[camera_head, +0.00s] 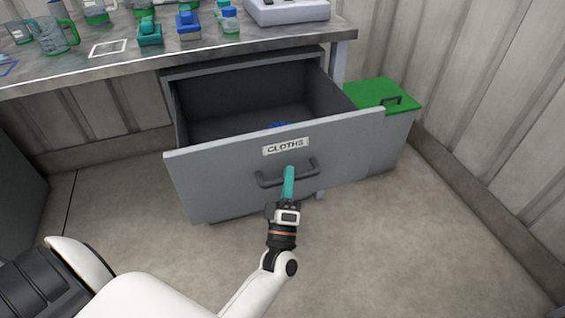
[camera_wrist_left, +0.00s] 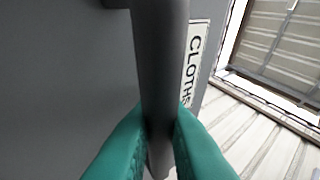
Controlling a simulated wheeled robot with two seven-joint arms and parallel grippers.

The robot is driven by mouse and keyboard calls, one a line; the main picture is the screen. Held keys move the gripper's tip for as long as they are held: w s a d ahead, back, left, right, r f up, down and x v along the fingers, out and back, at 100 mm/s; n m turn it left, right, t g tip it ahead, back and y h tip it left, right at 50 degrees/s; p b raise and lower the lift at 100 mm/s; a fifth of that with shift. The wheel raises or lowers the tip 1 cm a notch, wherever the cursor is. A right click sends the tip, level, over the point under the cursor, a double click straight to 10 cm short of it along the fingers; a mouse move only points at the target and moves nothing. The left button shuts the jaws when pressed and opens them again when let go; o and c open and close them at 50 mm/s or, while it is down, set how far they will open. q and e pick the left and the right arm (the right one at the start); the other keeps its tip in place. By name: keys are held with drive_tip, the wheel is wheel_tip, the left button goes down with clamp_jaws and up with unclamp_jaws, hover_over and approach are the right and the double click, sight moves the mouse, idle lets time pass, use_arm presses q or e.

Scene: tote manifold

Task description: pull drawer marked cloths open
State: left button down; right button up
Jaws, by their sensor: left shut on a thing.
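The grey drawer (camera_head: 225,185) marked CLOTHS stands pulled out from under the bench, its inside showing. A small blue thing (camera_head: 279,125) lies in it, partly hidden by the drawer front. The white CLOTHS label (camera_head: 286,146) is above the dark bar handle (camera_head: 268,182); the label also shows in the left wrist view (camera_wrist_left: 194,65). My left gripper (camera_head: 289,178), with teal fingers, is shut on the handle, near its middle. In the left wrist view the fingers (camera_wrist_left: 160,135) press on both sides of the handle bar (camera_wrist_left: 160,60). My right gripper is not in view.
A metal bench top (camera_head: 250,40) above the drawer carries jugs, teal and blue items and a white device (camera_head: 288,10). A grey bin with a green lid (camera_head: 375,93) stands right of the drawer. Floor in front is clear.

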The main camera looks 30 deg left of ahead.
use_arm(q)
drive_tip(key=shift+s+d, duration=0.2)
drive_tip(key=shift+s, duration=0.05)
drive_tip(key=shift+s+d, duration=0.1)
drive_tip(key=shift+d, duration=0.05)
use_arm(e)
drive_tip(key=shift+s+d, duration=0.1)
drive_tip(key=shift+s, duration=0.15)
use_arm(q)
drive_tip(key=c, duration=1.5)
unclamp_jaws()
drive_tip(key=shift+o, duration=0.2)
drive_tip(key=shift+f, duration=0.1)
drive_tip(key=v, duration=1.2)
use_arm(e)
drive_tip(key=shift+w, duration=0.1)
